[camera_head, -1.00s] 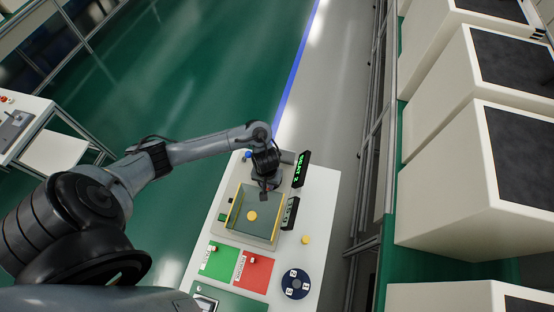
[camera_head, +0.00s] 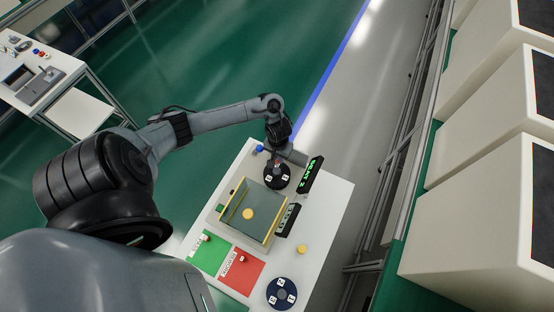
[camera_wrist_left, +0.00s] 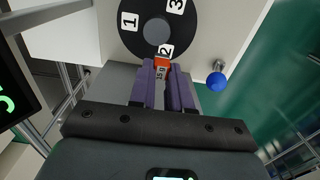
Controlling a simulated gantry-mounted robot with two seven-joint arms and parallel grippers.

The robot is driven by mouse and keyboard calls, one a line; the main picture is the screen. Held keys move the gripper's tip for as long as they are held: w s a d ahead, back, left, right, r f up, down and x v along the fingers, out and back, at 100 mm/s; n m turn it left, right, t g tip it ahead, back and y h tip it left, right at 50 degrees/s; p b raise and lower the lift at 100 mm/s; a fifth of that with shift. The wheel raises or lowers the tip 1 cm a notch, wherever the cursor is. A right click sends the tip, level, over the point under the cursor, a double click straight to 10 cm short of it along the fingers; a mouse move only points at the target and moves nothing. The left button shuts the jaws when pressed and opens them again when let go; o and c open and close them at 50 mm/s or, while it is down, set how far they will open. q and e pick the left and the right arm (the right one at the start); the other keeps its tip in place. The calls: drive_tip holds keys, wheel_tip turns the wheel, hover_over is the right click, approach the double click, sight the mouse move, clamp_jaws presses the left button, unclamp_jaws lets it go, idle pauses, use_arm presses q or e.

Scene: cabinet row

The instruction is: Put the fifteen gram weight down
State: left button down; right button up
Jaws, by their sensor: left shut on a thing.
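My left gripper (camera_head: 277,163) is at the far end of the white table, over a black disc (camera_head: 284,183). In the left wrist view, its purple fingers (camera_wrist_left: 162,85) are shut on a small red-orange weight (camera_wrist_left: 162,64) with a label that seems to read 15. The black disc (camera_wrist_left: 133,42) carries white labels 1, 2 and 3. The weight overlaps the disc's edge by label 2 in that view. I cannot tell whether it touches the disc. My right gripper is not in view.
A yellow-edged tray (camera_head: 225,222) with a round yellow piece (camera_head: 248,214) sits mid-table. A green-lit display (camera_head: 311,174) stands close right of the gripper. A blue ball (camera_head: 259,149) is at its left. Green (camera_head: 213,257) and red (camera_head: 240,275) mats and a blue disc (camera_head: 270,293) lie nearer.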

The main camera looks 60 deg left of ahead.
sight(277, 159)
use_arm(q)
drive_tip(key=shift+a+f, duration=0.5)
drive_tip(key=shift+a, duration=0.15)
drive_tip(key=shift+f+b, duration=0.65)
drive_tip(key=shift+f, duration=1.2)
drive_tip(key=shift+f, duration=0.15)
drive_tip(key=c, duration=1.1)
unclamp_jaws()
wheel_tip(277, 159, up, 12)
drive_tip(key=p, duration=0.4)
